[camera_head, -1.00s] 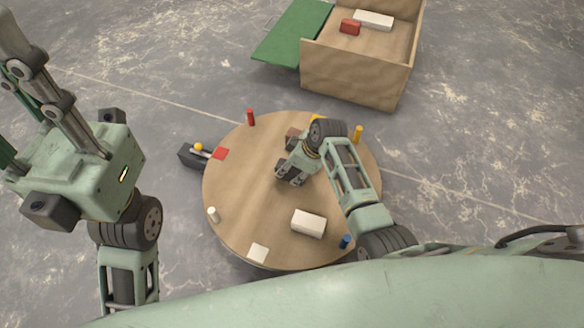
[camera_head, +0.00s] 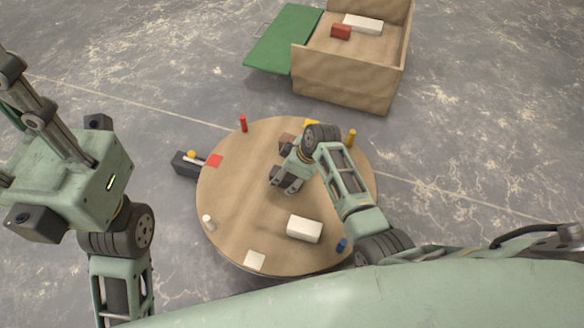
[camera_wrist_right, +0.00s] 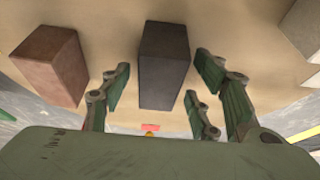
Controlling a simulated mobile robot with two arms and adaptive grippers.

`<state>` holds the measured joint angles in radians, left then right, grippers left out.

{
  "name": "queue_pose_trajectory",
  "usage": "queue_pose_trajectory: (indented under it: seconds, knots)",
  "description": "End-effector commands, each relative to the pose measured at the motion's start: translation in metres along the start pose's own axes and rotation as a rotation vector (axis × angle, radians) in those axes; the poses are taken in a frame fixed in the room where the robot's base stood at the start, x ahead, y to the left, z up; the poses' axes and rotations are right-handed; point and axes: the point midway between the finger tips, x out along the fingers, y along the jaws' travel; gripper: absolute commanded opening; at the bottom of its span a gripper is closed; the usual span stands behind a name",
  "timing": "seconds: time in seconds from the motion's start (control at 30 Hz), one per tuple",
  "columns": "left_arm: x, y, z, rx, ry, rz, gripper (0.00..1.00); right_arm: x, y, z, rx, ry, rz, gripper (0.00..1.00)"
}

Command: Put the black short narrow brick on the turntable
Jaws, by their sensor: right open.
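The black brick (camera_wrist_right: 163,65) shows in the right wrist view, with the turntable's wooden top behind it. It lies between the fingers of my right gripper (camera_wrist_right: 165,95), which is open with a gap on both sides of it. In the head view my right gripper (camera_head: 284,184) is low over the middle of the turntable (camera_head: 235,215), and I cannot make out the black brick there. My left gripper (camera_head: 22,100) is away at the upper left, its fingertips cut off or unclear.
A white brick (camera_head: 304,229) and a partly hidden brown-red brick (camera_head: 287,140) are on the turntable. Red (camera_head: 243,124), yellow (camera_head: 351,138), white (camera_head: 208,222) and blue (camera_head: 341,246) pegs stand round its rim. A wooden box (camera_head: 345,80) with bricks inside stands behind.

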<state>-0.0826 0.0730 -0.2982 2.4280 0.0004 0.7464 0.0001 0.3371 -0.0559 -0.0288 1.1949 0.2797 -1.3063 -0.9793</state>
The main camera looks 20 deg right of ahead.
Motion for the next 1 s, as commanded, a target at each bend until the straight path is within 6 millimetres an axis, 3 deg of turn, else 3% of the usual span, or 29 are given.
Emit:
queue_pose_trajectory:
  seconds: [0.6,1.0]
  knots:
    - [0.000,0.001,0.001,-0.001,-0.001,0.002,0.27,-0.102,0.001,0.000,-0.002,0.001,0.004,0.56]
    - [0.000,0.001,0.001,-0.001,-0.002,0.002,0.27,-0.116,0.001,-0.002,0.002,0.007,0.010,0.56]
